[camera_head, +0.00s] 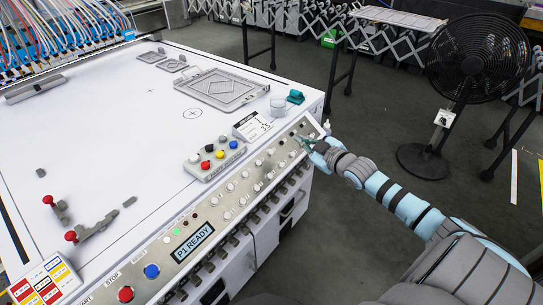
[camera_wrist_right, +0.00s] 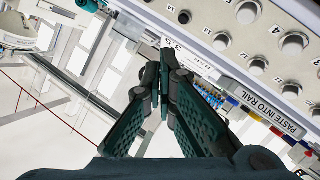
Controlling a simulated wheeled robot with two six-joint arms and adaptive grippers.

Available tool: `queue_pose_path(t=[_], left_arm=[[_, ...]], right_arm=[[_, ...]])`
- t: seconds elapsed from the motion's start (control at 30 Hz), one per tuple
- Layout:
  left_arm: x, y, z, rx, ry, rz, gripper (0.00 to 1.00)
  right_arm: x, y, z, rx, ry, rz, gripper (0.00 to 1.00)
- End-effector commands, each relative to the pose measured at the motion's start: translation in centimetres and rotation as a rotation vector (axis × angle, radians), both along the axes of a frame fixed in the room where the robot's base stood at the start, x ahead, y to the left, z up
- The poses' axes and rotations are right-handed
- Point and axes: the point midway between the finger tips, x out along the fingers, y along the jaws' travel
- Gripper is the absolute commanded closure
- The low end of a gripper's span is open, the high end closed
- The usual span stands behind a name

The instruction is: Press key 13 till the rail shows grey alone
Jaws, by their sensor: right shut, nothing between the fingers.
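The control panel (camera_head: 222,205) runs along the front edge of the white table and carries rows of round keys. In the right wrist view, a small key (camera_wrist_right: 221,42) has a label that seems to read 13, but it is too small to be sure. The key (camera_wrist_right: 185,17) beside it is labelled 14. My right gripper (camera_head: 304,141) is at the panel's far right end, and in the wrist view its fingertips (camera_wrist_right: 160,60) are together and empty. They appear apart from key 13; contact with anything is unclear. My left gripper is not in view.
A white card (camera_head: 252,125) stands behind the panel. A grey box (camera_head: 215,160) bears coloured buttons. The display (camera_head: 193,243) reads "P1 READY". A black fan (camera_head: 478,58) stands on the floor at right.

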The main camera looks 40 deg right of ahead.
Motion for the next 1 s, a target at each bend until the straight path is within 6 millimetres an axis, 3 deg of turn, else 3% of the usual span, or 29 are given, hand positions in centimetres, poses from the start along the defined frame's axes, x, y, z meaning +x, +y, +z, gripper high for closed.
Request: queue_pose_path(t=[0.1,0.27,0.67,1.0], left_arm=[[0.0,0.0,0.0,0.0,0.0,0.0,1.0],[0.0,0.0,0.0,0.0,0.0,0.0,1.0],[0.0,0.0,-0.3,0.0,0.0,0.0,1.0],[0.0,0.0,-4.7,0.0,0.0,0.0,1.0]], right_arm=[[0.5,2.6,2.9,-0.003,-0.049,0.074,1.0],[0.6,4.7,4.2,0.002,-0.075,0.126,1.0],[0.7,4.7,3.9,-0.025,-0.072,0.131,1.0],[2.1,5.1,1.0,-0.024,-0.073,0.129,1.0]])
